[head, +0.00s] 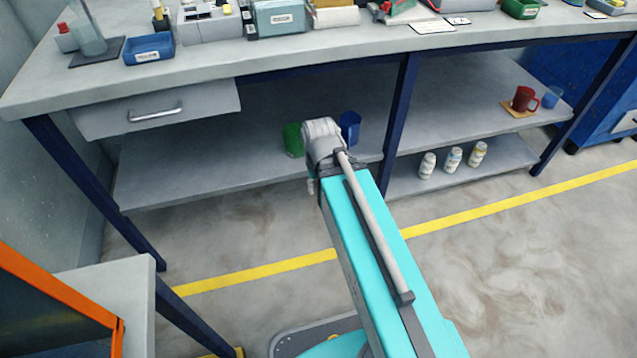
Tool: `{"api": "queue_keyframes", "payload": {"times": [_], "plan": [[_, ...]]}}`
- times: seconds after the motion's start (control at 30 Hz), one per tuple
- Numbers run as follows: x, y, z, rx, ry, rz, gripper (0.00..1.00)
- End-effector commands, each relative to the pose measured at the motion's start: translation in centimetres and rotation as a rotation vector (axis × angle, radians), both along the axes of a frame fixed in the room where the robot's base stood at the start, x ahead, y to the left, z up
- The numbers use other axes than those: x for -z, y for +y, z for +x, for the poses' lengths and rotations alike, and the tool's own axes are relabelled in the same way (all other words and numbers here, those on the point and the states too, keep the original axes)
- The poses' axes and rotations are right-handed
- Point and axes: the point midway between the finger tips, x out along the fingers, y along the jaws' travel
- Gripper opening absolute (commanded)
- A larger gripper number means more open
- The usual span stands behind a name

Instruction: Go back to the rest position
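My arm reaches out from the bottom of the head view toward the workbench, a turquoise link ending in a grey joint. This joint is in front of the lower shelf (190,170) in the picture. My gripper cannot be made out; the arm seems to hide it, so its fingers and anything in them are not visible. A green cup (292,140) and a blue cup (350,127) show on the shelf to either side of the joint, each partly covered or close to it. I cannot tell whether the arm touches them.
The workbench top (330,49) carries bins and boxes, including a blue bin (149,50). A red mug (524,98) and several white bottles (452,160) stand on shelves at right. A grey table (115,283) is at lower left. The floor (500,250) at right is clear.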

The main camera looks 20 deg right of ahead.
Motion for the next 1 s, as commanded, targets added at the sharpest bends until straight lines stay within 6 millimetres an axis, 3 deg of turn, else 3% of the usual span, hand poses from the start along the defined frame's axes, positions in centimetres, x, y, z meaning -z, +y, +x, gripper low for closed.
{"api": "queue_keyframes", "payload": {"times": [0.17, 0.37, 1.0], "plan": [[-0.5, 0.0, 0.0, -0.001, -0.001, 0.001, 0.48], [-2.7, 0.0, 0.0, -0.001, -0.001, 0.001, 0.48], [-13.9, 0.0, 0.0, -0.001, -0.001, 0.001, 0.48]]}}
